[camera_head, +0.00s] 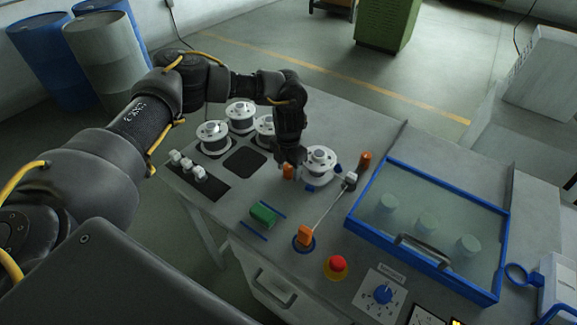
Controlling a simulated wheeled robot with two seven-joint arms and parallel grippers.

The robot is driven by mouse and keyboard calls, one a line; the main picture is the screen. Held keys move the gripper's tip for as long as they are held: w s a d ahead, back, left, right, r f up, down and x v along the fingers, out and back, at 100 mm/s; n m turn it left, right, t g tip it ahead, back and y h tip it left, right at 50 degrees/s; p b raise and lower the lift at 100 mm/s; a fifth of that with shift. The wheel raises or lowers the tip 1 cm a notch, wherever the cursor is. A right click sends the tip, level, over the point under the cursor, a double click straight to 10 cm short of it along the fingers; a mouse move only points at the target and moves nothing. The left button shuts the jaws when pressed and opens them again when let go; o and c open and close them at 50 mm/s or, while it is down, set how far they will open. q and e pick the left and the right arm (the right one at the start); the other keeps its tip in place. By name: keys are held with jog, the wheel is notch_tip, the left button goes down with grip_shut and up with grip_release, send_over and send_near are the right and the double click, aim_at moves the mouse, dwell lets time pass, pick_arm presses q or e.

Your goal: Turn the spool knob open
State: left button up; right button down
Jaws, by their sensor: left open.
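A blue rotary knob (382,293) sits on a pale square plate near the front of the bench. A small label is above it, too small to read, so I cannot tell if it is the spool knob. A white spool (321,160) stands near the middle of the bench. My left gripper (291,162) points down just left of this spool, open, by a small orange part (288,172). Its fingertips are dark and partly merge with the arm, so contact is unclear. The blue knob is well away from the gripper, toward the front right. My right gripper is out of view.
Several white spools (213,134) stand at the back left. A red button (337,264), an orange-topped lever (305,234) and a green block (263,214) are on the bench. A blue-framed clear cover (425,225) fills the right. White knobs (187,163) are at left.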

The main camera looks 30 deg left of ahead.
pick_arm(q)
jog(key=shift+f, duration=0.25)
jog(key=c, duration=1)
jog(key=shift+o, duration=0.2)
